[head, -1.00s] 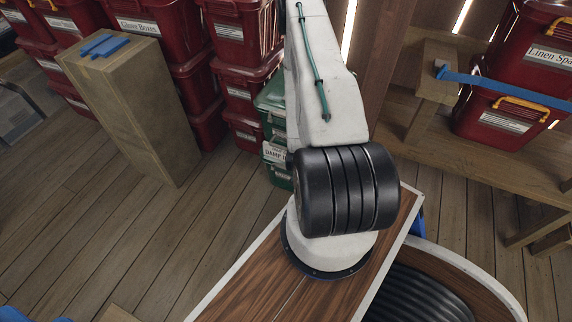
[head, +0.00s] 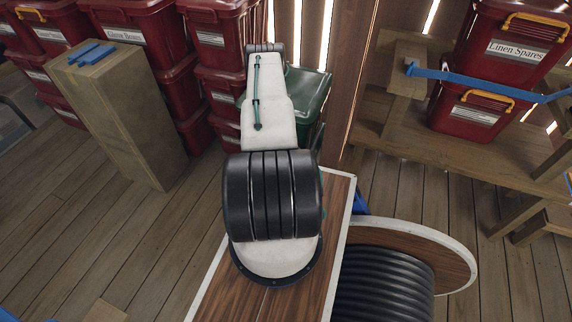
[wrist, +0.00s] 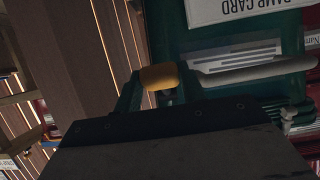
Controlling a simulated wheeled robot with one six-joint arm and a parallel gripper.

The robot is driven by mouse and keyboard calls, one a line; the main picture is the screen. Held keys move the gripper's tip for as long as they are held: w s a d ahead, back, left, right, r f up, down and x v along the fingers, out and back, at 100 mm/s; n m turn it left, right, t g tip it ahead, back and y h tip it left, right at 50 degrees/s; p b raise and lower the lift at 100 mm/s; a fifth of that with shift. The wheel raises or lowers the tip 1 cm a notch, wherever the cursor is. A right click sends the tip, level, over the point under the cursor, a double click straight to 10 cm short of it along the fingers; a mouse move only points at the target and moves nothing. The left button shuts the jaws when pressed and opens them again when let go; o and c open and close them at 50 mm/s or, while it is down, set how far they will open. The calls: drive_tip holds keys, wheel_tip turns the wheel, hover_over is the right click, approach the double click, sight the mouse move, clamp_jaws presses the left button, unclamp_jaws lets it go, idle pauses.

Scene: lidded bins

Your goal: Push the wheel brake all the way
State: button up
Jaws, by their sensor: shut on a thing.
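A yellow-orange block (wrist: 159,77), which looks like the brake's pedal, sits between two dark green side pieces in the wrist view. My gripper (wrist: 160,102) shows there as a dark, broad body, right up against the block. The fingertips are mostly hidden; the gripper looks shut on the block. A green bin (wrist: 222,42) fills the area behind, with its "DAMP CARD" label upside down. In the head view the green bin (head: 308,92) shows beyond my arm, partly covered by it. My gripper and the brake are hidden there, and no wheel can be made out.
Red lidded bins (head: 130,22) are stacked at the back left. A wooden block stand (head: 120,115) with a blue piece on top stands before them. At right a wooden bench (head: 450,150) holds red bins and a blue strap. Plank floor (head: 60,230) is clear at left.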

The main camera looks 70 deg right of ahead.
drive_tip(key=o, duration=1)
drive_tip(key=v, duration=0.8)
drive_tip(key=shift+d, duration=0.1)
